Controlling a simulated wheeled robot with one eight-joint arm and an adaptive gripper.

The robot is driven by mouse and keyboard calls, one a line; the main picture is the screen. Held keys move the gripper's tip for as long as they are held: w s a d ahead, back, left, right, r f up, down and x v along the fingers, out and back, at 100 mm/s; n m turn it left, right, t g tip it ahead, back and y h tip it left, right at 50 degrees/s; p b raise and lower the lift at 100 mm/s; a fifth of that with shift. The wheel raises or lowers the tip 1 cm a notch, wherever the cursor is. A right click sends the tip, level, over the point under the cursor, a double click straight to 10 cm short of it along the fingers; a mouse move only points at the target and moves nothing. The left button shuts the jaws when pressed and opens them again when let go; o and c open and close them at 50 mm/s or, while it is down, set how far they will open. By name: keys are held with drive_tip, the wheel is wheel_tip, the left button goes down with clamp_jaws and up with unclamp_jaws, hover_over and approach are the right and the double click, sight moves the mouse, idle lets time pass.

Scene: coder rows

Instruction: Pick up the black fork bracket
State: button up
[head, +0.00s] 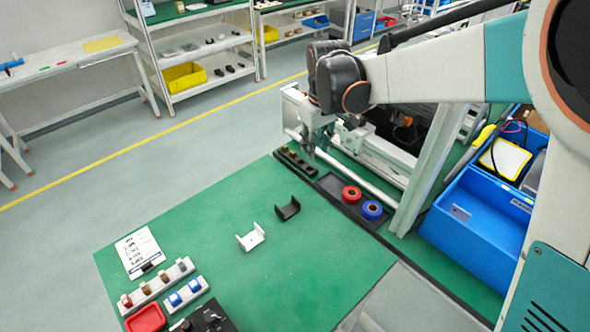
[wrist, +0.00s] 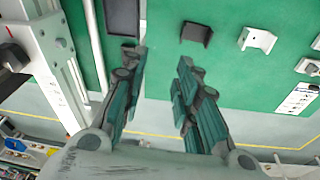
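The black fork bracket (head: 288,208) lies on the green table mat (head: 310,270), right of a similar white bracket (head: 251,238). In the wrist view the black bracket (wrist: 196,33) is near the top centre, with the white bracket (wrist: 257,40) to its right. My gripper (head: 309,143) is above the far edge of the table, beyond the black bracket and apart from it. In the wrist view my gripper (wrist: 160,65) has its two fingers spread wide with nothing between them.
A dark tray with a red tape roll (head: 352,194) and a blue tape roll (head: 372,210) lies along the right edge. A metal frame (head: 425,165) and blue bins (head: 480,230) stand beyond. A paper sheet (head: 140,251), coder strips and a red tray (head: 145,319) lie front left.

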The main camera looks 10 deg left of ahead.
drive_tip(key=s+a+f+g+b, duration=0.15)
drive_tip(key=s+a+f, duration=0.25)
drive_tip(key=a+f, duration=0.55)
drive_tip(key=b, duration=0.2)
hover_over(279, 209)
drive_tip(key=shift+n+h, duration=0.4)
drive_tip(key=f, duration=0.8)
drive_tip(key=shift+w+d+f, duration=0.1)
drive_tip(key=shift+w+d, duration=0.1)
drive_tip(key=shift+w, duration=0.1)
drive_tip(key=shift+s+a+f+b, duration=0.1)
drive_tip(key=shift+f+b, duration=0.5)
drive_tip(key=shift+f, duration=0.75)
drive_tip(key=shift+s+a+f+b, duration=0.1)
drive_tip(key=shift+f+b, duration=0.45)
drive_tip(key=shift+f, duration=0.8)
drive_tip(key=shift+r, duration=0.1)
drive_tip(key=shift+c, duration=0.3)
clamp_jaws()
